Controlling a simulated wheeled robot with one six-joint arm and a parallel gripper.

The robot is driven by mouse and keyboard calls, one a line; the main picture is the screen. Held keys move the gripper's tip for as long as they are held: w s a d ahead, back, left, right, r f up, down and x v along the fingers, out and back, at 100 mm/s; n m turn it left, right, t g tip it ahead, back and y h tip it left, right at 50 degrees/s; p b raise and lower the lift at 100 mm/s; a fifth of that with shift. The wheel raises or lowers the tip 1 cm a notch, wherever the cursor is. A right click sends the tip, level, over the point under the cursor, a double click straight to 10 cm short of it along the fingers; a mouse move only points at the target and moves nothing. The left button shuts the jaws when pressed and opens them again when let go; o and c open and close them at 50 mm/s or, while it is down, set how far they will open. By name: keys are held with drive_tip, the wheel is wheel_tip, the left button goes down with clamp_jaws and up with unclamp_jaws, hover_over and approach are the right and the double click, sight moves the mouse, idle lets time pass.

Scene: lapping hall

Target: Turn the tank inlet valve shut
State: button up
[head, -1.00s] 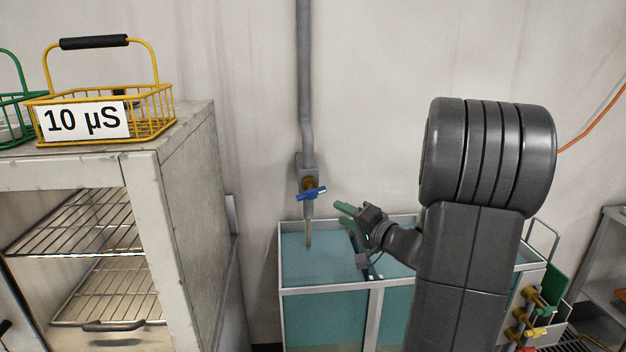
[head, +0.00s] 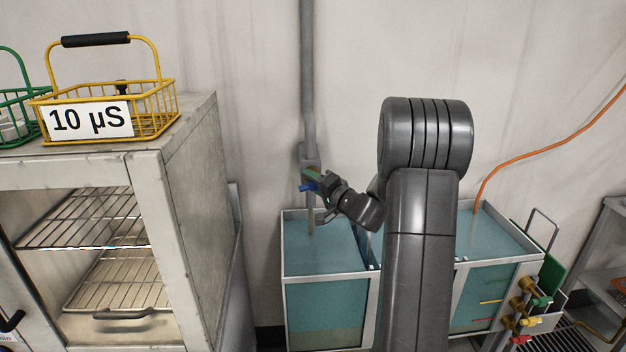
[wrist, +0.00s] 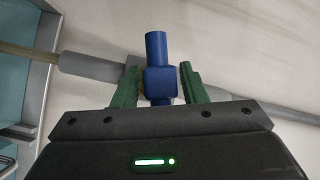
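The tank inlet valve has a blue handle (head: 306,187) and sits low on the grey vertical pipe (head: 307,85), above the left end of the water tank (head: 291,255). In the wrist view, the blue handle (wrist: 156,46) stands between the green fingers of my gripper (wrist: 159,67). A narrow gap shows beside the handle, so the fingers look open around it rather than clamped. The handle's lower end is hidden behind the gripper body.
A metal cabinet (head: 190,180) with wire shelves stands at the left, with a yellow basket (head: 158,122) labelled 10 µS on top. An orange hose (head: 530,155) runs into the tank's right part. Small coloured valves (head: 527,300) project at the tank's right end.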

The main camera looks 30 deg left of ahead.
drive_tip(key=shift+w+a, duration=0.1)
drive_tip(key=shift+a, duration=0.05)
drive_tip(key=shift+c, duration=0.5)
clamp_jaws()
drive_tip(key=shift+f, duration=0.1)
drive_tip(key=shift+f+b, duration=0.1)
drive_tip(key=shift+b, duration=0.35)
